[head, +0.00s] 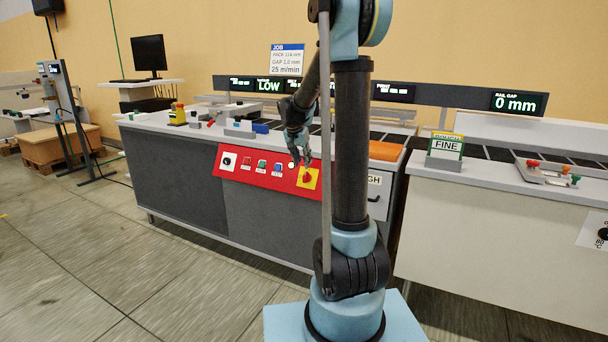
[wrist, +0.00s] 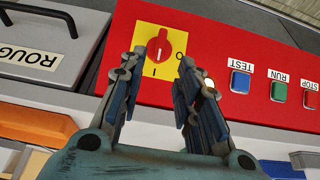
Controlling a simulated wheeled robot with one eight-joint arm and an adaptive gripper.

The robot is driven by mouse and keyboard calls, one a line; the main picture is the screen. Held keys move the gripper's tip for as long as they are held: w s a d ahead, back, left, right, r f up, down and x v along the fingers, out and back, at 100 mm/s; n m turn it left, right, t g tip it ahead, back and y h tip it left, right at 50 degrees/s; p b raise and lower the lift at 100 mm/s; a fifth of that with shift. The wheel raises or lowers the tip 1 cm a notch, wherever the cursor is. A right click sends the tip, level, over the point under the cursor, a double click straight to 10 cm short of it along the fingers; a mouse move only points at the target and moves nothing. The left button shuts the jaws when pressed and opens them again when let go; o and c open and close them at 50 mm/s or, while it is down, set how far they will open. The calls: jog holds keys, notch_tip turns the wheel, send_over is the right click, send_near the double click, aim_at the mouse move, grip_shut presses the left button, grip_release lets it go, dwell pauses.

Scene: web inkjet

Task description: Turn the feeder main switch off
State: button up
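The feeder main switch, a red rotary knob (wrist: 160,48), sits on a yellow plate (head: 314,184) on the red control panel (head: 258,171). In the wrist view the plate carries an O mark at the right and an I mark below, and the knob's white line points toward the I. My gripper (wrist: 163,62) is open and empty, one finger on each side of the knob's lower part in the picture. In the head view my gripper (head: 299,160) hangs just in front of the panel by the plate. I cannot tell whether the fingers touch the knob.
The panel also holds a blue TEST button (wrist: 240,81), a green RUN button (wrist: 279,91), a red STOP button (wrist: 310,100) and a black selector (head: 228,161). A drawer marked ROUGH (wrist: 40,58) and an orange block (head: 385,151) are close by. Open floor (head: 130,260) lies in front.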

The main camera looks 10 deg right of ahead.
aim_at(305, 175)
jog(key=shift+x, duration=3.4)
jog(key=shift+c, duration=0.6)
